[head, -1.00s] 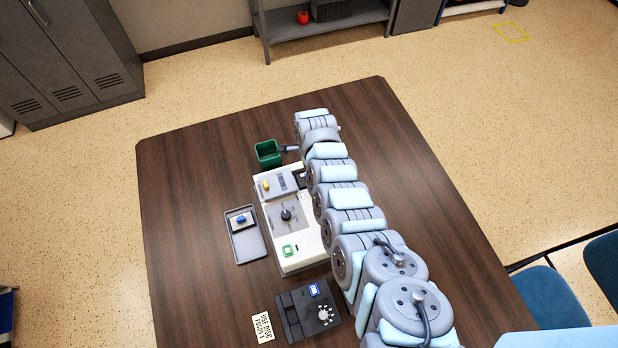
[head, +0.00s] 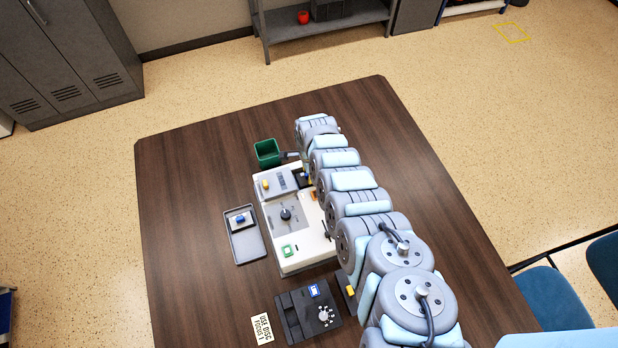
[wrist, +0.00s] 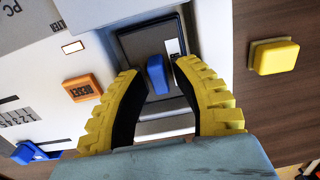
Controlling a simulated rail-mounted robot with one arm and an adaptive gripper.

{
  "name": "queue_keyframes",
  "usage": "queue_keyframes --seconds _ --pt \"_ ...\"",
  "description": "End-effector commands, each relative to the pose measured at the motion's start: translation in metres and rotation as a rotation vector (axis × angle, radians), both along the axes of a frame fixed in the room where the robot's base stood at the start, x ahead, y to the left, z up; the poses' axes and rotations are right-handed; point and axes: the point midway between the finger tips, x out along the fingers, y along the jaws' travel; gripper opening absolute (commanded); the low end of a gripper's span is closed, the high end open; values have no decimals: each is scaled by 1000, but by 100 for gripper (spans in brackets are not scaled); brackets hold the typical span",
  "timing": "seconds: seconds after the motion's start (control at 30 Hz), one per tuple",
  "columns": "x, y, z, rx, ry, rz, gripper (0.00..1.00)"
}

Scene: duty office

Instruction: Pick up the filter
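In the wrist view, a blue tab (wrist: 157,75) stands up from a dark square recess (wrist: 150,45) in the white machine (wrist: 95,65). The small word FILTER is printed near it, so the blue tab appears to be the filter's handle. My gripper (wrist: 156,72) is open, with one yellow-backed finger on each side of the tab. Gaps show between the fingers and the tab. In the head view, my gripper (head: 303,164) is at the far right corner of the machine (head: 290,245); the arm partly hides the filter's place there.
An orange RESET button (wrist: 82,87) is close to the left finger. A yellow block (wrist: 274,56) is right of the fingers.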

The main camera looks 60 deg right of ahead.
Motion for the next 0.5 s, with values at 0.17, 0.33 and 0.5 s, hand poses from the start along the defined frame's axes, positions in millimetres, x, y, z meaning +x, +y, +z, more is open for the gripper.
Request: queue_keyframes --seconds 0.17,0.33,0.5 --pt "0 0 0 0 0 0 0" --pt "0 0 0 1 1 0 0" --pt "0 0 0 1 1 0 0"
